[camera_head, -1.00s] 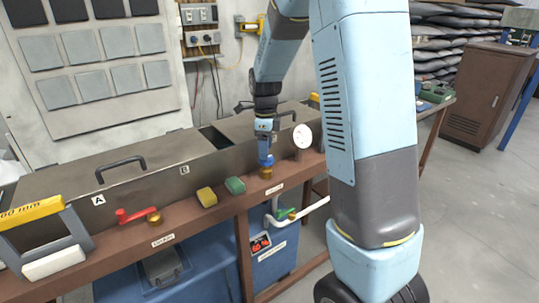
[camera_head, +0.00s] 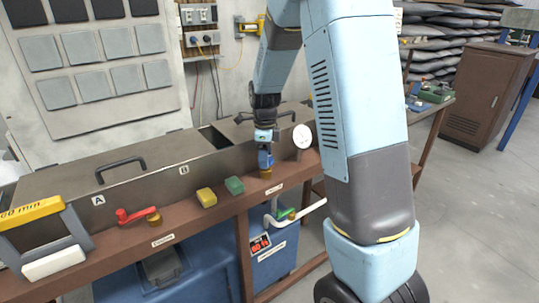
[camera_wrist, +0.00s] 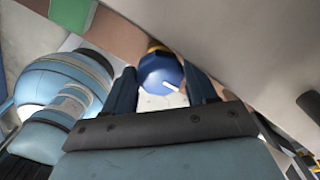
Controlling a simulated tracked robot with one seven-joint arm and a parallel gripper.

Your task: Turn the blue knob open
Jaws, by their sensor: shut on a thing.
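The blue knob (camera_head: 265,158) sits on a brass fitting on the brown front ledge, below the tank labelled B. In the wrist view the knob (camera_wrist: 162,75) is round and blue with a white mark on its top. My gripper (camera_head: 265,150) points down at it in the head view. Its two blue fingers (camera_wrist: 158,88) stand on either side of the knob, shut on it. The arm hides part of the knob in the head view.
A red lever valve (camera_head: 137,215) is on the ledge at left. A white round dial (camera_head: 302,136) stands just right of my gripper.

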